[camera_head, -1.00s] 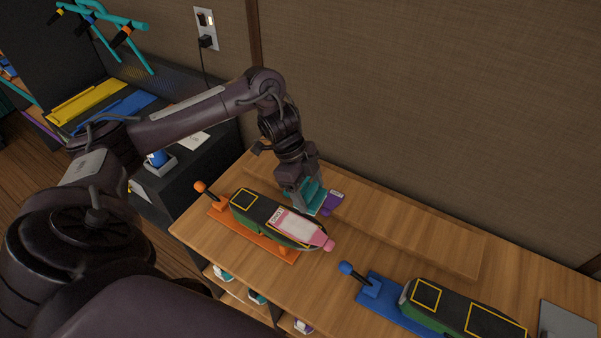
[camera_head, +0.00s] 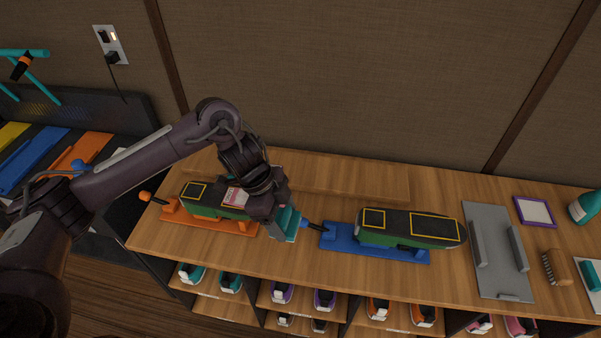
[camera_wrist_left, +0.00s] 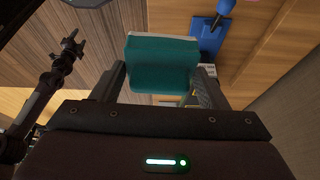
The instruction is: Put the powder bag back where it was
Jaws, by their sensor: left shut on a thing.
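My left gripper (camera_head: 280,226) is shut on a teal block-like thing (camera_head: 291,224), and holds it over the shelf top between the orange and blue stands. In the left wrist view the teal thing (camera_wrist_left: 162,66) sits between the two fingers. I cannot tell for sure whether it is the powder bag. A pink-and-white labelled item (camera_head: 237,196) lies on the shoe on the orange stand, partly hidden by my left arm. My right gripper is not in view.
To the right are a grey tray (camera_head: 492,250), a purple-framed card (camera_head: 536,211), a brush (camera_head: 555,267) and a teal bottle (camera_head: 586,206). Shoes fill cubbies below.

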